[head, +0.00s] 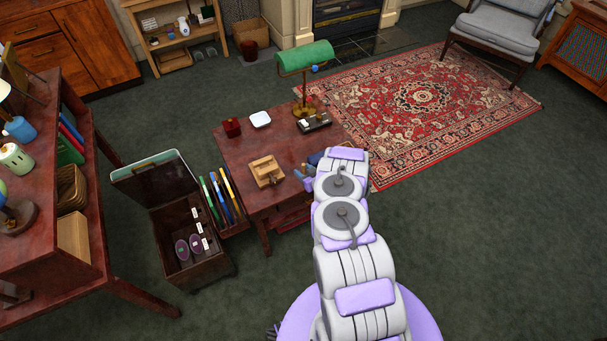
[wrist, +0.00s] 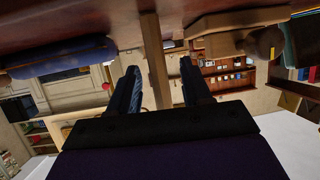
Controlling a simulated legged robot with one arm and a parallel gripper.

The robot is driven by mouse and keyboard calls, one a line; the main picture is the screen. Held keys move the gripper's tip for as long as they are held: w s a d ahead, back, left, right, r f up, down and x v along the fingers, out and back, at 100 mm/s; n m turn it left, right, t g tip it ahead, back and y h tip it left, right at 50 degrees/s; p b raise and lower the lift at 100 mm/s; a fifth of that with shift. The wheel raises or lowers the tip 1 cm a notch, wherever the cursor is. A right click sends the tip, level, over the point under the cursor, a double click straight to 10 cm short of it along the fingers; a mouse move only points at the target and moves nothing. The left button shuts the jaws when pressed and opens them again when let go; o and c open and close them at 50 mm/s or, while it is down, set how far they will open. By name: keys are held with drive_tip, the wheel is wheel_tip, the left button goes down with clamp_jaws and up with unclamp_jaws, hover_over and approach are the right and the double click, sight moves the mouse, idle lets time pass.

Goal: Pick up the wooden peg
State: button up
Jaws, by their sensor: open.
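The wooden peg (wrist: 155,62) is a slim, light-brown stick in the wrist view, reaching down the picture from the dark red table surface at the top. My gripper (wrist: 161,78) is open, with one dark finger on each side of the peg and a visible gap to both. The peg's lower end in that view is hidden behind the gripper body. In the head view my gripper (head: 303,178) is low over the near right part of the small table (head: 240,150). I cannot make out the peg there.
On the table are a pale wooden block (head: 267,171), a dark red box (head: 231,128), a white dish (head: 260,119), a black tray (head: 314,122) and a green lamp (head: 306,57). A blue object (wrist: 60,57) lies beside the peg.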

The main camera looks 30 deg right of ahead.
drive_tip(key=shift+x, duration=1.2)
drive_tip(key=shift+c, duration=0.4)
clamp_jaws()
